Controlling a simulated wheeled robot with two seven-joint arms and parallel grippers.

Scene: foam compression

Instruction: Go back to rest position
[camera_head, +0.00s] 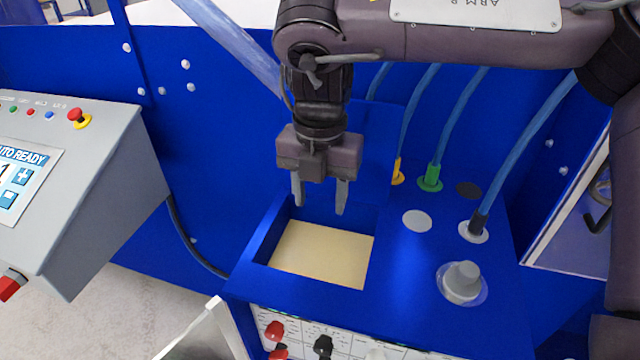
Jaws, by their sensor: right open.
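My right gripper (320,208) points down with its two fingers apart, open and empty. It appears above the back part of a square recess in the blue machine (405,285). A flat cream-coloured foam piece (322,254) lies in the recess, and the gripper looks apart from it. My right arm comes in from the upper right and crosses the top of the view. My left gripper is not in view.
A grey control panel (85,190) with a screen and red button stands at the left. Blue hoses (452,115) rise behind the recess. A grey knob (462,280) sits right of it. Red and black knobs line the machine's front. Grey floor shows at lower left.

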